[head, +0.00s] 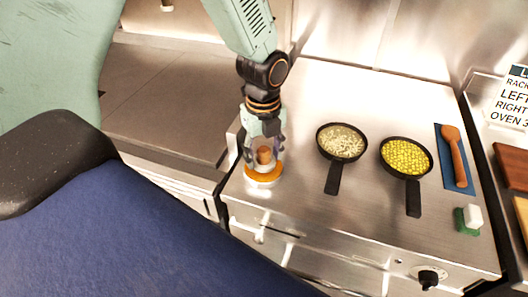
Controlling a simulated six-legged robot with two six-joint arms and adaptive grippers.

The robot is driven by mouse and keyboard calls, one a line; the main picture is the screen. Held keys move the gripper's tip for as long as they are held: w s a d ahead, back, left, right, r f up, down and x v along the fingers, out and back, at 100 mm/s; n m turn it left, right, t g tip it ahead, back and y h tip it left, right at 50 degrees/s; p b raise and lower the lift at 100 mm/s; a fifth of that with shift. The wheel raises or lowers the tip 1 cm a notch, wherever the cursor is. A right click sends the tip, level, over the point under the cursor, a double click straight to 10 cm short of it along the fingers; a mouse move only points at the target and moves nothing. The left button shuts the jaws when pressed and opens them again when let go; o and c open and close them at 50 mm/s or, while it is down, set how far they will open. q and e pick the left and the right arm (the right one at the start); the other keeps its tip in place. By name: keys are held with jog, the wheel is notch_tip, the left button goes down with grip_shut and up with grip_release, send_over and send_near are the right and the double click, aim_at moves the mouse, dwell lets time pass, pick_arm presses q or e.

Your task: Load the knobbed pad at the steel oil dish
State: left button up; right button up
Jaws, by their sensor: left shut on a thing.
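My left gripper (264,150) reaches down from the top and is shut on the brown knob of the knobbed pad (264,156). The fingers hide much of the pad. The steel oil dish (263,184), round with amber oil inside, stands on the steel counter near its front left corner. The pad is right over the dish; I cannot tell whether its underside touches the oil. My right gripper is not in view.
Two black pans, one with pale food (341,143) and one with yellow food (406,156), stand to the right, handles toward the front. Bare steel lies behind the dish.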

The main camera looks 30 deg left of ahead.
aim_at(263, 149)
pick_arm(q)
jog(key=shift+a+f, duration=0.1)
jog(key=shift+f, duration=0.15)
jog(key=shift+f, duration=0.15)
dwell(0.4)
jog(key=shift+f, duration=0.15)
jog(key=shift+s+f, duration=0.1)
dwell(2.4)
jog(key=shift+p, duration=0.3)
jog(key=shift+r+p, duration=0.8)
notch_tip(263, 149, up, 6)
jog(key=p, duration=0.6)
jog(key=shift+f, duration=0.2)
